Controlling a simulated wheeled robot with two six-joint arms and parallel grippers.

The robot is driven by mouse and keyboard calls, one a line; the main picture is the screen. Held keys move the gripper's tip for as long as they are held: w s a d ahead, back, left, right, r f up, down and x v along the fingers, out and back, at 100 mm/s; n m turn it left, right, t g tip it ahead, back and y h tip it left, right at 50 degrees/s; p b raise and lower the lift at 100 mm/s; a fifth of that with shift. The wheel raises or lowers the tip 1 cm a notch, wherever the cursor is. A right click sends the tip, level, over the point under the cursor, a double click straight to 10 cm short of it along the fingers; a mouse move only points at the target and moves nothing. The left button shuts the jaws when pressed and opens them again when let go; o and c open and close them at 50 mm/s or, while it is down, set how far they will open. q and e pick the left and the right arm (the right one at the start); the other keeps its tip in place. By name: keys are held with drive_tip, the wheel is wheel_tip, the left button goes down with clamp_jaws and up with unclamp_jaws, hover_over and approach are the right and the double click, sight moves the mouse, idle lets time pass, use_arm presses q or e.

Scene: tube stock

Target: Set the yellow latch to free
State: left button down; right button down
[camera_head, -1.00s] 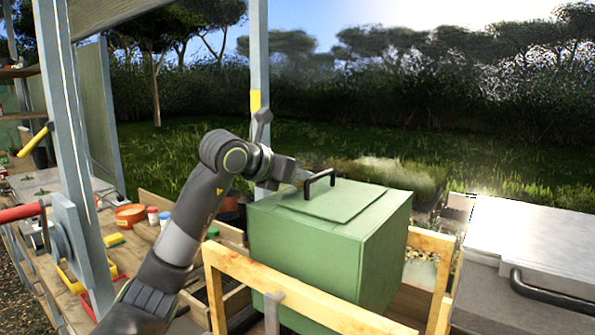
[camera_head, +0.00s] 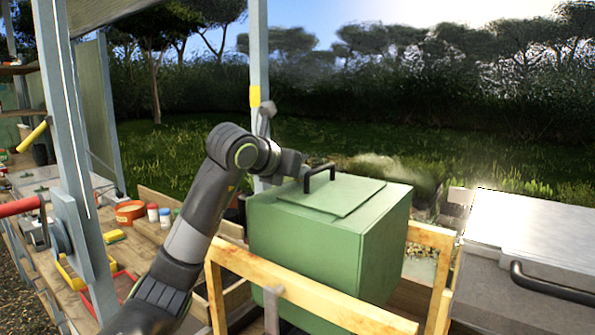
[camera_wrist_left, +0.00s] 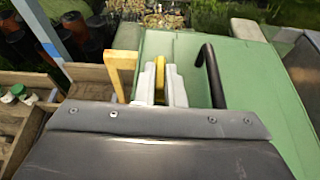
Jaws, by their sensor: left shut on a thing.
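My left gripper (camera_head: 297,167) is at the far-left top edge of the green box (camera_head: 305,242), beside its black handle (camera_head: 319,176). Its fingertips are hidden in the head view. In the left wrist view, the pale fingers of my left gripper (camera_wrist_left: 161,78) are shut on a narrow yellow piece, which I take to be the yellow latch (camera_wrist_left: 159,84). Only a small part of the latch shows between the fingers. The black handle (camera_wrist_left: 212,75) stands just right of the fingers, apart from them. My right gripper is in neither view.
A wooden frame (camera_head: 310,296) surrounds the green box. A grey case (camera_head: 535,240) with a black handle is at the right. A grey post (camera_head: 259,65) rises behind the gripper. The bench at left holds an orange pot (camera_head: 130,211) and small jars.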

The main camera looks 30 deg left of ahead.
use_arm(q)
drive_tip(key=c, duration=1.5)
unclamp_jaws()
drive_tip(key=b+v, duration=0.5)
drive_tip(key=v, duration=1.2)
drive_tip(key=shift+s+a+r+b, duration=0.1)
drive_tip(key=shift+s+b, duration=0.05)
drive_tip(key=shift+b, duration=0.25)
